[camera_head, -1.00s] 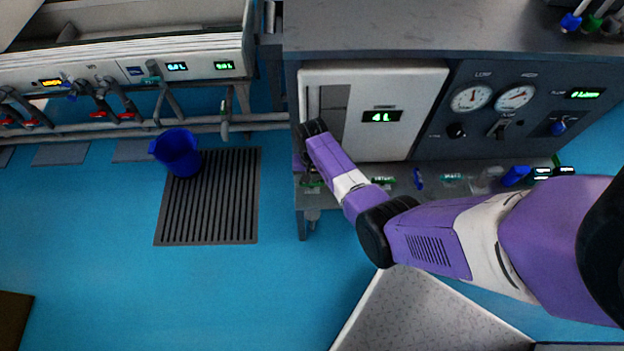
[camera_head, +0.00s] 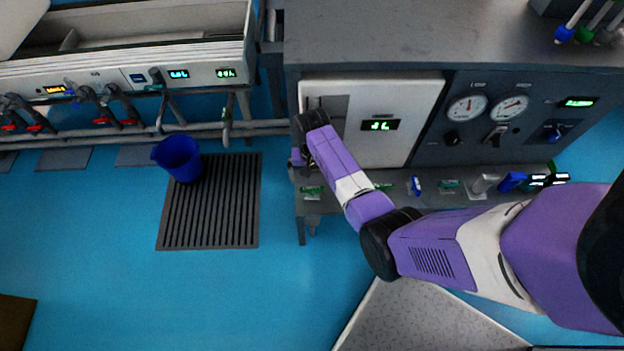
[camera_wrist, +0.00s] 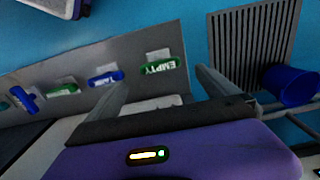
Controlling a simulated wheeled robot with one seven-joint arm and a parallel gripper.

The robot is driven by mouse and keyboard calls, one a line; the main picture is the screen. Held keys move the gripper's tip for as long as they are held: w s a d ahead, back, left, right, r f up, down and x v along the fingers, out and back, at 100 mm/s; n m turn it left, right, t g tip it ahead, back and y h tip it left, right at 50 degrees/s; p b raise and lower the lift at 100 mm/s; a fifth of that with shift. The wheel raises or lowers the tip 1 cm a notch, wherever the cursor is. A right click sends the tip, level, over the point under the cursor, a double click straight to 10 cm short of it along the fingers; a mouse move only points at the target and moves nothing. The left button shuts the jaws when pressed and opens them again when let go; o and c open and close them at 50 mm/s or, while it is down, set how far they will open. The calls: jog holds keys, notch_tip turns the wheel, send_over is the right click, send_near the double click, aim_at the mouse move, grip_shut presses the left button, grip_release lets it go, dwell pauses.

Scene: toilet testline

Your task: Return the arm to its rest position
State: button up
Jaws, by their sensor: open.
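My purple and white arm (camera_head: 430,247) reaches from the right edge of the head view to the left front of the grey bench unit, with its wrist bent there. My gripper (camera_wrist: 160,80) is open and empty in the wrist view, its two grey fingers spread apart over the shelf edge. In the head view the gripper is mostly hidden behind the wrist, near the left end of the shelf. A green tag reading EMPTY (camera_wrist: 160,64) lies on the shelf beyond the fingers. I cannot tell any contact between fingers and shelf.
The white panel with a green display (camera_head: 410,110) stands close behind my wrist. The shelf (camera_head: 400,199) holds several tags and small items. A blue bucket (camera_head: 179,157) stands on a dark slatted mat (camera_head: 212,215) to the left. Blue floor (camera_head: 270,295) is open in front.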

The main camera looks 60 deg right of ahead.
jog(key=shift+r, duration=0.4)
jog(key=shift+s, duration=0.1)
jog(key=shift+s+a+f, duration=0.15)
jog(key=shift+s+f, duration=0.1)
jog(key=shift+f, duration=0.05)
jog(key=s+a+f+n+t+h+p, duration=0.1)
jog(key=s+a+n+t+h+p, duration=0.15)
jog(key=s+a+t, duration=0.4)
jog(key=s+a+r+n, duration=0.4)
jog(key=s+r, duration=0.3)
jog(key=s, duration=0.1)
jog(key=s+a+r+n+t, duration=0.1)
jog(key=s+a+r+t, duration=0.1)
jog(key=r, duration=0.8)
jog(key=s+a+r+n+t+y+p, duration=0.1)
jog(key=s+a+r+t, duration=0.2)
jog(key=r, duration=0.8)
jog(key=s+a+r+n+t+y+p, duration=0.1)
jog(key=s+a+r, duration=0.4)
jog(key=r, duration=0.5)
jog(key=shift+a+r+n+t, duration=0.2)
jog(key=shift+n+t, duration=0.35)
jog(key=shift+t, duration=0.7)
